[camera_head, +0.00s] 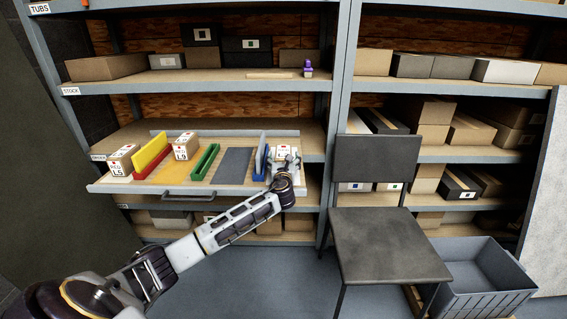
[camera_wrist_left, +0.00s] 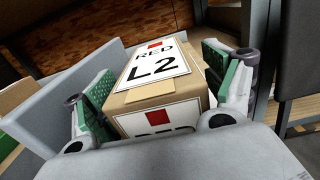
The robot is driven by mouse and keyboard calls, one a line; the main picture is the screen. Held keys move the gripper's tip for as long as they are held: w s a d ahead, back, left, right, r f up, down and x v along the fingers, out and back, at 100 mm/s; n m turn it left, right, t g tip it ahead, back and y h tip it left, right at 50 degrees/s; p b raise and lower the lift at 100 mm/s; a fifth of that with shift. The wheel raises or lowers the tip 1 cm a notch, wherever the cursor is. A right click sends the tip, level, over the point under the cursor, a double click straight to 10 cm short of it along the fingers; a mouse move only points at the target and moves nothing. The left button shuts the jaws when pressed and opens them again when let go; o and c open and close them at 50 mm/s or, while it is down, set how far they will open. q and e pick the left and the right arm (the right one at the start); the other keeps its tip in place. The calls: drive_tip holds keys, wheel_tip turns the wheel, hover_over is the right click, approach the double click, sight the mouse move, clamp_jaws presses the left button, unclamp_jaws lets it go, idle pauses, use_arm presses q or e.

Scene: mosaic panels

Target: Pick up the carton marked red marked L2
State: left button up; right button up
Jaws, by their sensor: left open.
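The carton marked red L2 (camera_wrist_left: 157,92) is a brown box with white labels, each with a red square, on its top and near side. In the head view it sits at the right end of the pulled-out tray (camera_head: 270,188), and its label (camera_head: 281,151) shows just beyond my gripper. My left gripper (camera_head: 283,165) is open. In the wrist view its two green-padded fingers (camera_wrist_left: 152,95) stand on either side of the carton. Small gaps seem to show between pads and carton. The carton's lower part is hidden by the gripper body. My right gripper is not in view.
Two other red-marked cartons stand left on the tray, one at the far left (camera_head: 123,160) and one (camera_head: 186,147) between the yellow divider (camera_head: 151,155) and green divider (camera_head: 205,162). A blue divider (camera_head: 260,157) is just left of my gripper. A dark chair (camera_head: 385,245) stands right.

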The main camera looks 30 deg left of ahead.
use_arm(q)
drive_tip(key=c, duration=1.6)
drive_tip(key=shift+r, duration=0.15)
drive_tip(key=shift+c, duration=0.3)
drive_tip(key=shift+r, duration=0.1)
drive_tip(key=shift+r+p, duration=0.45)
drive_tip(key=shift+r, duration=0.35)
wheel_tip(320, 180, up, 6)
drive_tip(key=shift+f+p, duration=0.25)
drive_tip(key=shift+p, duration=0.95)
drive_tip(key=shift+r, duration=0.4)
drive_tip(key=shift+r+p, duration=0.5)
drive_tip(key=shift+r, duration=0.5)
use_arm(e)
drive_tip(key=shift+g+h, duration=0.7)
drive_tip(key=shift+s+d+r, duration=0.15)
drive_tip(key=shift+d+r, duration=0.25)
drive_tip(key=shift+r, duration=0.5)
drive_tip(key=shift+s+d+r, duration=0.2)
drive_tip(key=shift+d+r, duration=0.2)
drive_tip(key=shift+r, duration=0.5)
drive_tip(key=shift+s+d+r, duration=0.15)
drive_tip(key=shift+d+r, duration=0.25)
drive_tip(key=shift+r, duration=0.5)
